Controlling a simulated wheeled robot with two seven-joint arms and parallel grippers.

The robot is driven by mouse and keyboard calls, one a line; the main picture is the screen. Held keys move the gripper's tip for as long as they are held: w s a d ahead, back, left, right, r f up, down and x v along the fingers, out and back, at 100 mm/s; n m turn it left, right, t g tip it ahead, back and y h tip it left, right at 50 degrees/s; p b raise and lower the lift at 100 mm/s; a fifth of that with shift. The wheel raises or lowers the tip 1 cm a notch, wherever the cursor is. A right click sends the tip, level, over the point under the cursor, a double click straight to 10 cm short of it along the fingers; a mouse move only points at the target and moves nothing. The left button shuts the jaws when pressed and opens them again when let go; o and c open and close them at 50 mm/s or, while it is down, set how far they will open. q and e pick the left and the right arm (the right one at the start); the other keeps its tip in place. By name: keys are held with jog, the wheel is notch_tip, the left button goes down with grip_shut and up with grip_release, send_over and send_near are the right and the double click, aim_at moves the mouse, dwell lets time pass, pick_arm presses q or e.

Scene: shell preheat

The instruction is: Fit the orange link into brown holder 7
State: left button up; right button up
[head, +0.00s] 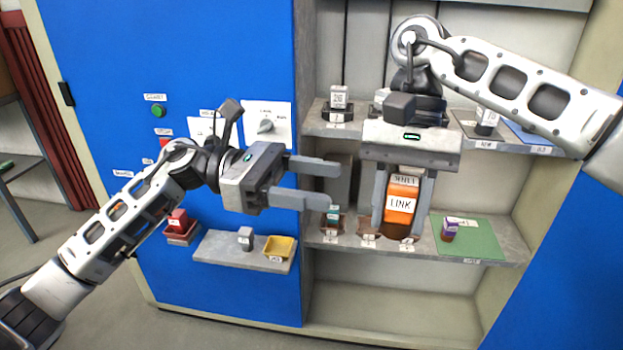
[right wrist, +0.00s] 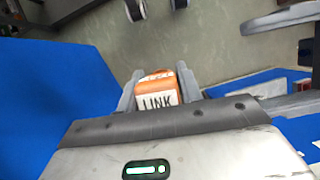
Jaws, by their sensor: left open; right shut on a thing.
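The orange link (head: 400,203) is a block with a white LINK label. My right gripper (head: 400,228) is shut on it and holds it upright in front of the lower shelf. The link (right wrist: 158,92) also shows between the fingers in the right wrist view. Small brown holders stand on the lower shelf: one at the left (head: 333,228) with a small item in it, one in the middle (head: 367,231), and one partly behind the link (head: 407,241). Their tag numbers are too small to read surely. My left gripper (head: 335,184) is open and empty, left of the link.
A green mat (head: 480,240) with a purple item (head: 449,232) lies right of the holders. A grey ledge (head: 220,249) at left bears a yellow tray (head: 279,247) and a grey block. A red bin (head: 180,232) is farther left. The upper shelf (head: 318,127) holds labelled items.

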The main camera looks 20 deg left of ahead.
aim_at(408, 197)
pick_arm(q)
jog(key=d, duration=1.1)
jog(key=shift+d, duration=0.35)
jog(key=c, duration=1.2)
jog(key=shift+o, duration=0.2)
pick_arm(e)
jog(key=o, duration=1.2)
jog(key=shift+w, duration=0.1)
jog(key=shift+c, duration=0.2)
pick_arm(q)
jog(key=shift+s+r, duration=0.1)
